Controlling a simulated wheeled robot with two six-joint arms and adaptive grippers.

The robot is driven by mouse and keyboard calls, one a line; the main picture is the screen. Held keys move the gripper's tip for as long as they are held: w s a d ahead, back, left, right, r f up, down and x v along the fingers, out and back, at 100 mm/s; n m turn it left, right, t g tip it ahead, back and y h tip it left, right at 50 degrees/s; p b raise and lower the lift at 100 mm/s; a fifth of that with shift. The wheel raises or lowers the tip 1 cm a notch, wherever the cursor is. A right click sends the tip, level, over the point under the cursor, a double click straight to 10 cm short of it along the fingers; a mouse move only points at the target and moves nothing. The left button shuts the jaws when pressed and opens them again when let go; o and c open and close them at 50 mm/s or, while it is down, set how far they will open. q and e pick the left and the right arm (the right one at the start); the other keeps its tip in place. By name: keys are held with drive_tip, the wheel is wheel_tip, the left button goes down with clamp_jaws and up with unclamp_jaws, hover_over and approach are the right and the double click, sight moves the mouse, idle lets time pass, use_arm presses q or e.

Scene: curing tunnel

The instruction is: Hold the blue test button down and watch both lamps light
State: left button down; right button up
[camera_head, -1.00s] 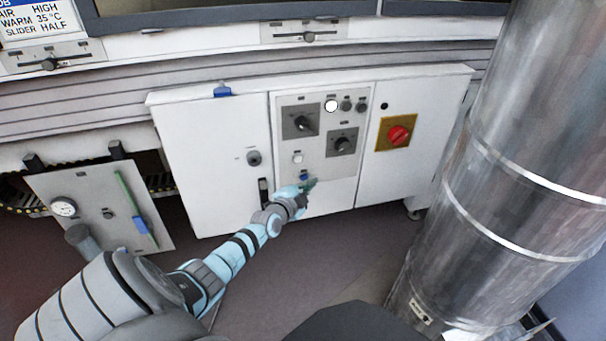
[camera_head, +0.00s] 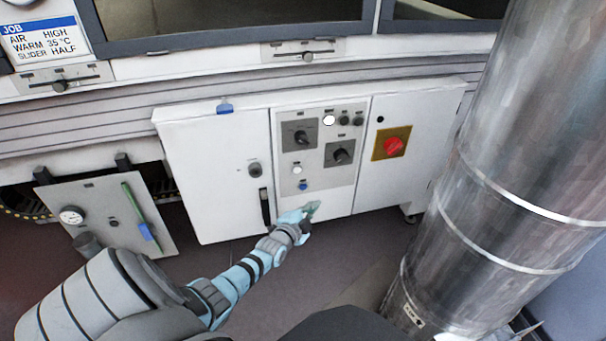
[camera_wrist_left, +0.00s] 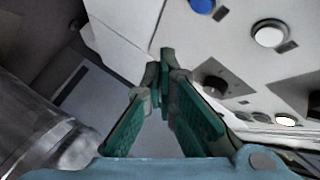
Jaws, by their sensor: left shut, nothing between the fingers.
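The blue test button (camera_head: 303,186) is on the lower part of the grey control panel (camera_head: 320,178). It also shows at the top edge of the wrist view (camera_wrist_left: 202,4). My left gripper (camera_head: 312,208) is shut and empty, just below the button in the head view and apart from it. Its green fingers meet in the wrist view (camera_wrist_left: 164,62). In the top row of the panel, a round lamp (camera_head: 329,120) looks bright white. Two round parts beside it (camera_head: 344,120) look dark. My right gripper is out of view.
A white round button (camera_head: 297,170) sits just above the blue one. Two black knobs (camera_head: 301,136) are higher up, and a red switch (camera_head: 393,146) on a yellow plate is to the right. A black door handle (camera_head: 264,206) is close left of the gripper. A large metal duct (camera_head: 500,180) stands at right.

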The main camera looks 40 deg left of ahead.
use_arm(q)
drive_tip(key=s+d+f+n+g+h, duration=0.1)
drive_tip(key=s+d+f+n+g, duration=0.15)
drive_tip(key=s+d+f, duration=0.45)
drive_tip(key=s+d+f+n+g+h, duration=0.15)
drive_tip(key=s+d+f+g, duration=0.25)
drive_tip(key=s+f, duration=0.65)
drive_tip(key=s+d+f+n+g, duration=0.2)
drive_tip(key=s+f, duration=0.1)
drive_tip(key=s, duration=0.5)
drive_tip(key=s+d+f+n+g, duration=0.2)
drive_tip(key=s+d+f+n, duration=0.1)
drive_tip(key=s, duration=0.4)
drive_tip(key=shift+s+f+g, duration=0.35)
drive_tip(key=shift+f, duration=0.2)
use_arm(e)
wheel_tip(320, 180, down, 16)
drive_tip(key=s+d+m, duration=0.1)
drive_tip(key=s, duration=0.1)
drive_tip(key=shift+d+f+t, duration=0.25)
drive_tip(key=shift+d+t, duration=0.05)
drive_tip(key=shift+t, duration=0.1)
